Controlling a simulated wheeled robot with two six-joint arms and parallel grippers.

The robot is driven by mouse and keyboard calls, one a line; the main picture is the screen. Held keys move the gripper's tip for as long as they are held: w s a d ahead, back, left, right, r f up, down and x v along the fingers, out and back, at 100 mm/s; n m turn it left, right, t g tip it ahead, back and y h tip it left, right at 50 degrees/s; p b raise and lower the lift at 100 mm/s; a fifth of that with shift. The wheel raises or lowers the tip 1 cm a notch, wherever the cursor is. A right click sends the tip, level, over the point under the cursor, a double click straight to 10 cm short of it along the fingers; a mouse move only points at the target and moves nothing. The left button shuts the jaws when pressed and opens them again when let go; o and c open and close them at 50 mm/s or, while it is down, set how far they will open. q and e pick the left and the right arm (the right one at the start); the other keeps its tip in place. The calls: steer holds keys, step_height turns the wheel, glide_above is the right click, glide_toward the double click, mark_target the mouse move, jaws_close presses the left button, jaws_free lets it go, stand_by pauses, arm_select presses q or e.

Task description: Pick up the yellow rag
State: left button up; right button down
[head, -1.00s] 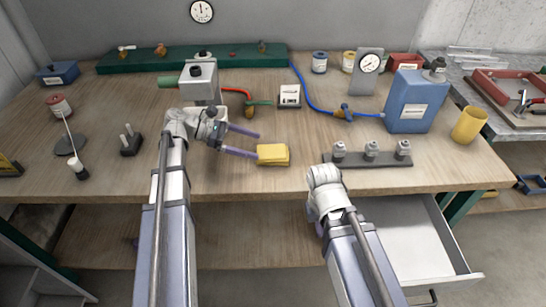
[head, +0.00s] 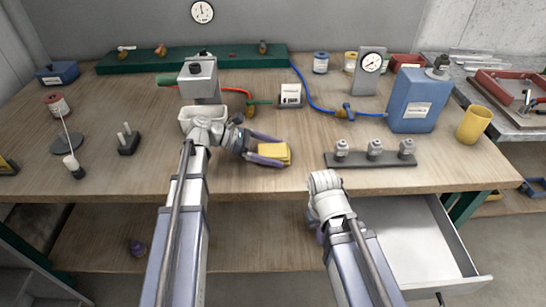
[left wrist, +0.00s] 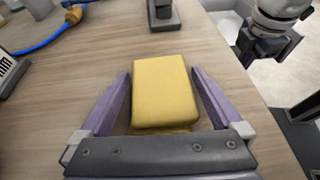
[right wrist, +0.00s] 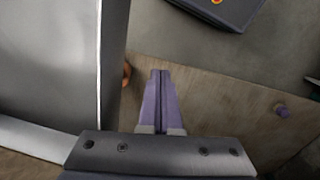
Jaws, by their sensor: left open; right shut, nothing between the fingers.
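The yellow rag (head: 274,151) is a folded block lying on the wooden bench (head: 240,181) near its front edge. In the left wrist view the rag (left wrist: 164,92) lies between the two purple fingers of my left gripper (left wrist: 160,95), with a narrow gap on each side. My left gripper (head: 266,149) is open around the rag in the head view. My right gripper (right wrist: 161,90) is shut and empty in the right wrist view, pointing down past the bench front. In the head view its fingers are mostly hidden behind my arm.
A rack with several grey fittings (head: 370,159) stands right of the rag. A white bin (head: 190,116) and a grey device (head: 198,80) stand behind my left arm. A blue canister (head: 416,100) and a yellow cup (head: 474,125) are at right. An open drawer (head: 425,245) juts out below.

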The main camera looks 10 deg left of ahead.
mark_target(274, 150)
arm_select(q)
steer(key=shift+d, duration=0.2)
steer(key=c, duration=1.2)
step_height(274, 150, up, 10)
steer(key=p, duration=1)
